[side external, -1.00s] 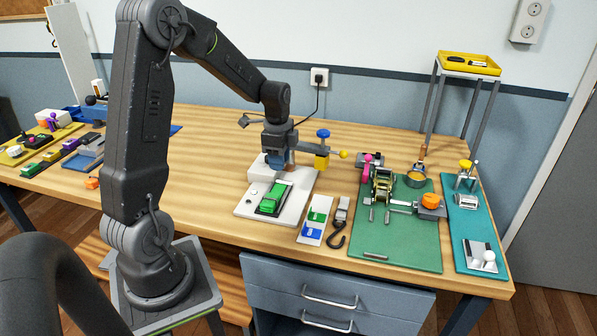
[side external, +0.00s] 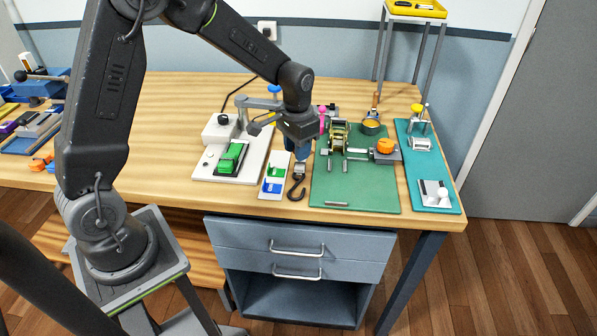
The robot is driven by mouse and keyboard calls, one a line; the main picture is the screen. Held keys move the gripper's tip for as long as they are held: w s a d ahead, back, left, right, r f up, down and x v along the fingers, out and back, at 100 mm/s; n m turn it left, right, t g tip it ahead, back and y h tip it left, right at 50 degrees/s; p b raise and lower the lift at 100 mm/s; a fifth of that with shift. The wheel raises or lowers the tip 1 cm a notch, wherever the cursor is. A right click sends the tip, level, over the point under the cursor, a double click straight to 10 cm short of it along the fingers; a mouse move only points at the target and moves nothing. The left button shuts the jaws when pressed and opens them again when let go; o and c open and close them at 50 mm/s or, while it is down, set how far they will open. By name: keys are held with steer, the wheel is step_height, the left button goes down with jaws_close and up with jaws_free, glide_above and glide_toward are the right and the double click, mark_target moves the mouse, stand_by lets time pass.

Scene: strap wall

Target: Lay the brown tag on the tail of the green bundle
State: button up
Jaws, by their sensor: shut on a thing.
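The green bundle (side external: 232,157) lies on the white plate (side external: 207,170) left of my gripper. My gripper (side external: 300,155) points down, its blue fingers low over the back end of the black hook (side external: 297,186). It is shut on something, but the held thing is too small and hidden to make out. I cannot pick out the brown tag anywhere, and the tail of the bundle is not distinct. I cannot tell whether the fingers touch the hook's grey buckle.
A card with green and blue patches (side external: 274,178) lies between the plate and the hook. A green mat (side external: 340,190) with a ratchet and an orange knob (side external: 385,146) is to the right, then a teal mat (side external: 436,180). A clamp arm with a blue knob (side external: 273,89) stands behind the plate.

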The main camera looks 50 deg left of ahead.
steer(key=shift+d, duration=0.1)
steer(key=s+a+r+n, duration=0.3)
steer(key=s+a+n, duration=0.2)
steer(key=s+a, duration=0.5)
steer(key=s+a+r+n, duration=0.35)
steer(key=s+a, duration=0.55)
steer(key=a, duration=0.4)
steer(key=shift+n, duration=0.45)
steer(key=w+d+f, duration=0.2)
steer(key=w, duration=0.1)
steer(key=w+d+f, duration=0.2)
steer(key=w+f, duration=0.1)
steer(key=w+d+f, duration=0.2)
steer(key=w, duration=0.2)
steer(key=shift+d+f, duration=0.15)
steer(key=shift+f, duration=2.05)
steer(key=o, duration=1)
steer(key=shift+f, duration=0.15)
steer(key=shift+c, duration=0.2)
